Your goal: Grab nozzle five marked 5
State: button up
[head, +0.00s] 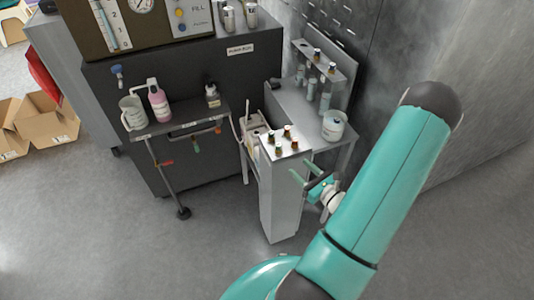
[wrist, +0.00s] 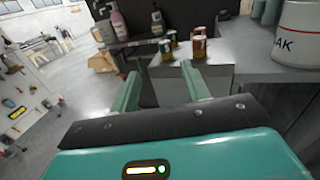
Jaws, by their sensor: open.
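Several small nozzle-like pieces with brown or gold tops stand upright on the white top of a narrow grey pedestal (head: 280,205). In the head view they include a front-left piece (head: 278,149) and a right piece (head: 294,146). In the wrist view, a left piece (wrist: 166,50) and a right piece (wrist: 199,47) stand beyond my fingertips. I cannot read a 5 on any of them. My gripper (head: 299,169) is open and empty, just right of the pedestal's upper part. In the wrist view my open gripper (wrist: 160,70) points toward the pieces without touching them.
A grey side table (head: 300,110) with a white bucket (head: 334,126) stands close behind and right of the pedestal. A dark shelf (head: 185,118) with a mug and bottles is at left, on a large dark machine (head: 160,75). The floor in front is clear.

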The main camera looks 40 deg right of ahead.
aim_at(281, 148)
jog(key=w, duration=0.5)
jog(key=w+d, duration=0.1)
jog(key=w, duration=0.1)
jog(key=shift+w+f, duration=0.2)
jog(key=shift+w, duration=0.2)
jog(key=w, duration=0.5)
jog(key=shift+w+f, duration=0.1)
jog(key=shift+w, duration=0.3)
grip_shut()
